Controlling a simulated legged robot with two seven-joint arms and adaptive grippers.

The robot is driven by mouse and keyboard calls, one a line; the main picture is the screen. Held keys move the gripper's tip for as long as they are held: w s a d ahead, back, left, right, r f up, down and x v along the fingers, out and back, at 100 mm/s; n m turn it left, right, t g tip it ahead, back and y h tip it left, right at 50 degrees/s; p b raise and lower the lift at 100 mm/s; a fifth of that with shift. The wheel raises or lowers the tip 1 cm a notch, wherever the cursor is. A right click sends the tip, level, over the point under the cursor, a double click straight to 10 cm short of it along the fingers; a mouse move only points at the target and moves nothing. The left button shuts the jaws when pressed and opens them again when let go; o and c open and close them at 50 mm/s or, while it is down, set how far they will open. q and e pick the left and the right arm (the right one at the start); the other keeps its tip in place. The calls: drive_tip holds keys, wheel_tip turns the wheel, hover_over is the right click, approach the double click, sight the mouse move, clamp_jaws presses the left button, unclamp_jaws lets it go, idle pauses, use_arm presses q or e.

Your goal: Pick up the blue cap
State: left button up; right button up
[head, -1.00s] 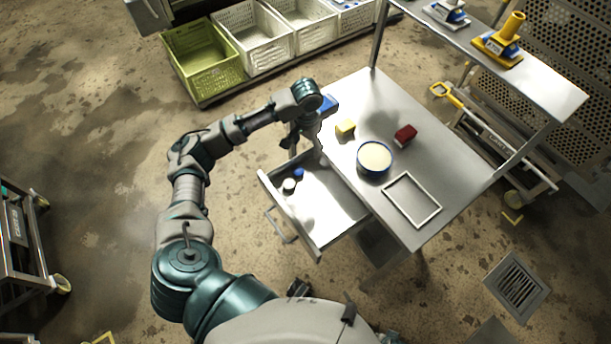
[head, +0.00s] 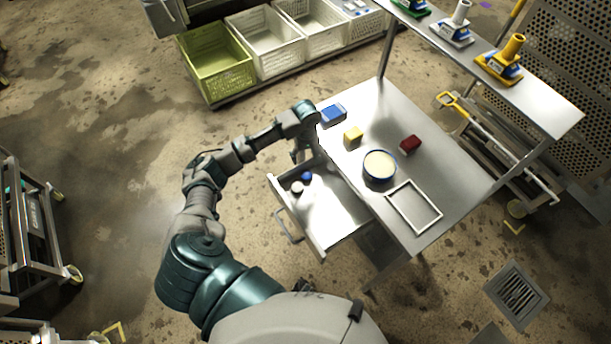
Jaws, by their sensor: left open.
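A small blue cap (head: 306,176) lies in the open drawer (head: 327,239) of the metal table, near the drawer's back left corner. A small white round piece (head: 297,187) lies just beside it. My left gripper (head: 306,158) is open and empty, pointing down near the left table edge, just above the cap in the picture. Its fingers are small and partly dark against the table edge, so its height over the cap is hard to judge. My right gripper is not in view.
On the table (head: 392,229) are a blue box (head: 333,113), a yellow block (head: 353,135), a red block (head: 410,144), a blue-rimmed bowl (head: 380,166) and a white frame (head: 414,207). A shelf (head: 480,60) overhangs the right side. Crates (head: 216,66) stand behind.

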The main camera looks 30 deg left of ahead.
use_arm(q)
hover_over(305, 173)
drive_tip(key=d, duration=0.1)
wheel_tip(305, 173, down, 6)
drive_tip(key=shift+r+b, duration=0.1)
drive_tip(key=shift+b, duration=0.3)
drive_tip(key=f, duration=0.3)
drive_tip(key=f+b, duration=0.1)
drive_tip(key=f, duration=0.1)
drive_tip(key=shift+a, duration=0.4)
drive_tip(key=shift+w+d+f, duration=0.1)
drive_tip(key=shift+f, duration=0.15)
drive_tip(key=shift+a, duration=0.2)
drive_tip(key=c, duration=1)
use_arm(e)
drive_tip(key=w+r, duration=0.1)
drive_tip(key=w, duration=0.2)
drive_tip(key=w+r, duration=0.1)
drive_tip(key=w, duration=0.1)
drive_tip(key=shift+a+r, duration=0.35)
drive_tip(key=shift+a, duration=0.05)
